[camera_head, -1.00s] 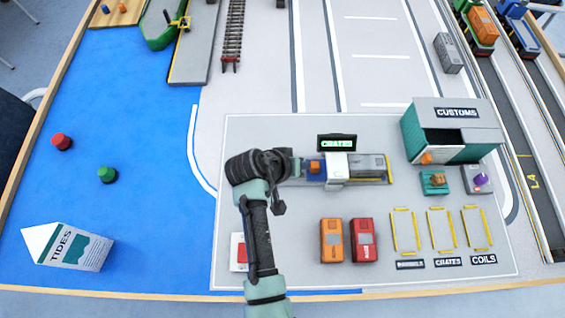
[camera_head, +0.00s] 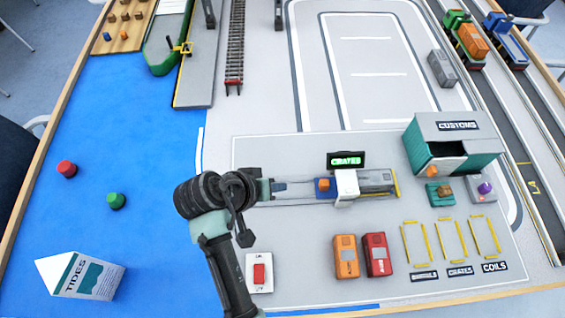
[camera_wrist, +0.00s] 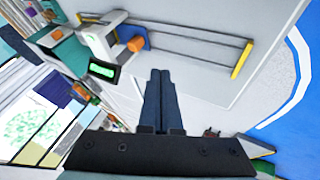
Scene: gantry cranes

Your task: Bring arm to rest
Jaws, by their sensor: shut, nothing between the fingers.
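My gripper (camera_wrist: 160,82) shows in the wrist view with its two dark fingers pressed together and nothing between them. In the head view my arm reaches up from the bottom edge. Its dark wrist is over the left edge of the grey customs board (camera_head: 300,250), and the end of my gripper (camera_head: 268,188) points right, toward the scanner (camera_head: 346,186). The fingers are too small there to make out clearly. A blue block with an orange top (camera_head: 325,187) sits at the scanner's left side. The scanner's sign (camera_head: 346,160) is lit green and reads CRATES.
A red switch (camera_head: 259,273) lies close right of my forearm. Orange (camera_head: 345,256) and red (camera_head: 377,254) containers stand right of it. The customs shed (camera_head: 455,140) is at the right.

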